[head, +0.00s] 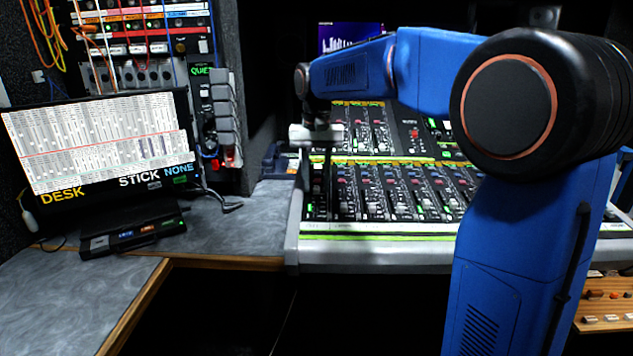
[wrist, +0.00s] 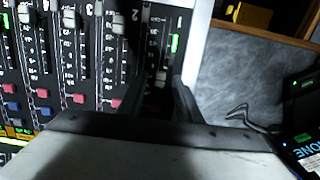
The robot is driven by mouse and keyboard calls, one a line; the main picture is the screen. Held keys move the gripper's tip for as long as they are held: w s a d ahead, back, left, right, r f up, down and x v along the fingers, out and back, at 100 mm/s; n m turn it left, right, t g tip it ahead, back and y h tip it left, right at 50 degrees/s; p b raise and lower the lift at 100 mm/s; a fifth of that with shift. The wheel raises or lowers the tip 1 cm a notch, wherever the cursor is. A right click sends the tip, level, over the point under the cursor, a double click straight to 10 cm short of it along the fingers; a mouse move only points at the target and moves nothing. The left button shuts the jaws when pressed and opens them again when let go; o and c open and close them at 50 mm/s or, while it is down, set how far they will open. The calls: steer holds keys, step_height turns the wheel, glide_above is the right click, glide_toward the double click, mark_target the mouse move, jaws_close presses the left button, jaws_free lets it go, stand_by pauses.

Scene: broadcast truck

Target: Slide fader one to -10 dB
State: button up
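The mixing console (head: 400,227) stands under my arm, with rows of channel strips. In the wrist view, the numbers 1 and 2 mark the two rightmost strips, seen upside down. My gripper (head: 318,165) points down over the console's left end. In the wrist view my gripper (wrist: 162,78) has its two dark fingers apart, one on each side of strip one. A small pale cap, which looks like fader one (wrist: 162,75), shows between them; contact cannot be told. The cap of fader two (wrist: 118,20) is left of the fingers. The dB marks are too small to read.
A tilted screen (head: 100,140) with channel meters stands on the grey desk (head: 240,210) left of the console. A black box (head: 133,236) sits before it. Racks with cables rise behind. The console's pale side edge (wrist: 200,40) is close to the right finger.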

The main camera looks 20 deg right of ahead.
mark_target(316, 203)
steer(key=shift+f, duration=0.1)
jaws_close()
steer(key=shift+s+a+f, duration=0.15)
steer(key=shift+s+a, duration=0.15)
steer(key=shift+s, duration=0.55)
steer(key=shift+s+a+f, duration=0.1)
steer(key=shift+s+a, duration=0.15)
steer(key=shift+s, duration=0.6)
jaws_free()
